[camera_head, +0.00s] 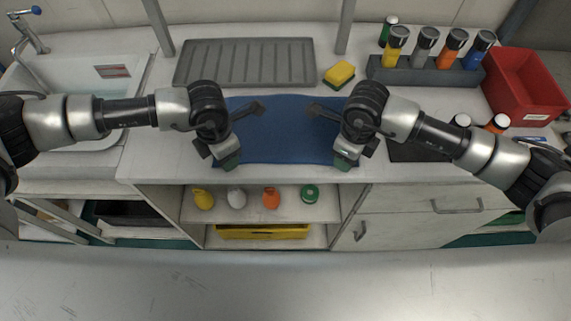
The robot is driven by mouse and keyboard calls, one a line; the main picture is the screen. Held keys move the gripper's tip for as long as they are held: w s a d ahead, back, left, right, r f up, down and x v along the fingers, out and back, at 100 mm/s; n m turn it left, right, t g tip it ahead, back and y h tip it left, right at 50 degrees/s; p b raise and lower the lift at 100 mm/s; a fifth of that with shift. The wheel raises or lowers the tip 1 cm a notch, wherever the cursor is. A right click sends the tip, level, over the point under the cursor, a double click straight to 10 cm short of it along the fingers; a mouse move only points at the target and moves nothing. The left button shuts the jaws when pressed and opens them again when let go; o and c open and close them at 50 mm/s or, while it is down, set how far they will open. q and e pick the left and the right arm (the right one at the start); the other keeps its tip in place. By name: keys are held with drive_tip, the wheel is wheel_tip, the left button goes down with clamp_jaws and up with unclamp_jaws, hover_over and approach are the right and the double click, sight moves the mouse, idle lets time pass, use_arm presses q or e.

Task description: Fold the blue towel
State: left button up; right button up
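The blue towel (283,135) lies spread out on the counter in the middle. Its near edge lies close to the counter's front edge. My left gripper (230,162) is at the towel's near left corner, with the fingers pointing down. My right gripper (345,162) is at the near right corner in the same way. The grippers and wrists hide both near corners. I cannot tell whether the fingers are open or hold the cloth.
A grey drying tray (245,62) lies behind the towel, with a yellow sponge (339,73) beside it. A bottle rack (425,74) and a red bin (524,86) stand at the right. A sink (72,85) is at the left. Shelves with small bottles are below.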

use_arm(q)
drive_tip(key=shift+f, duration=0.2)
use_arm(e)
drive_tip(key=shift+f, duration=0.15)
use_arm(q)
drive_tip(key=shift+c, duration=0.5)
use_arm(e)
drive_tip(key=shift+c, duration=0.5)
use_arm(q)
clamp_jaws()
use_arm(e)
drive_tip(key=shift+f, duration=0.1)
clamp_jaws()
drive_tip(key=shift+d, duration=0.1)
